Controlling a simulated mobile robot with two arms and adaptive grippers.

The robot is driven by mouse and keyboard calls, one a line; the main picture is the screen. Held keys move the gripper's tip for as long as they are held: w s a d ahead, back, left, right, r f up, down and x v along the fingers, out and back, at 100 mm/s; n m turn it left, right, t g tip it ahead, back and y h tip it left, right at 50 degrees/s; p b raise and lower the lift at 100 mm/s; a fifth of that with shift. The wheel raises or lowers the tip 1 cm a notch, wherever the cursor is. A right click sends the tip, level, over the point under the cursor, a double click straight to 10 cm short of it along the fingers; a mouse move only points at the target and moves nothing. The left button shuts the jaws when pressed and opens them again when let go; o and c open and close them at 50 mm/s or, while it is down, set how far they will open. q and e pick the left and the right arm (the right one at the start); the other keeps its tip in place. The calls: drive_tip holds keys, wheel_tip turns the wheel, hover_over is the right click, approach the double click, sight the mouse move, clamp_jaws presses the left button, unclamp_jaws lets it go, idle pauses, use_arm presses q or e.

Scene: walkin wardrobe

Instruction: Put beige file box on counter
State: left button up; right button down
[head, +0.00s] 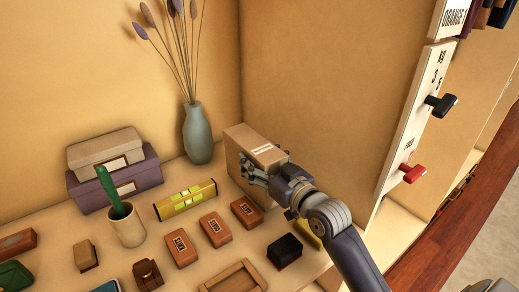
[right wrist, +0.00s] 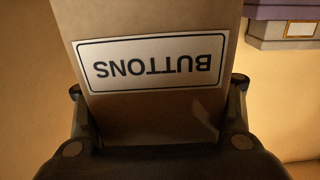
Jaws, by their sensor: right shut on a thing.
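My right gripper (head: 268,172) is shut on a beige file box (head: 248,140), with its fingers on both sides of it. The box is upright at the back of the counter (head: 170,236), right of the vase. I cannot tell whether its base touches the counter. In the right wrist view, the box (right wrist: 150,25) fills the space between the fingers (right wrist: 160,125) and shows a white label reading BUTTONS, upside down. My left gripper is not in view.
A grey-blue vase (head: 198,135) with dried stems stands left of the held box. A lidded beige box (head: 104,148) sits on a purple box (head: 135,181). A yellow-green box (head: 186,200), several small brown boxes and a black box (head: 285,249) lie in front. A side wall (head: 325,80) rises at right.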

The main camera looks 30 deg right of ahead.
drive_tip(key=shift+f, duration=0.3)
drive_tip(key=shift+c, duration=1.6)
unclamp_jaws()
drive_tip(key=shift+f, duration=0.2)
drive_tip(key=s+d+b, duration=0.1)
drive_tip(key=s+b, duration=0.1)
drive_tip(key=s, duration=1)
drive_tip(key=shift+d, duration=0.25)
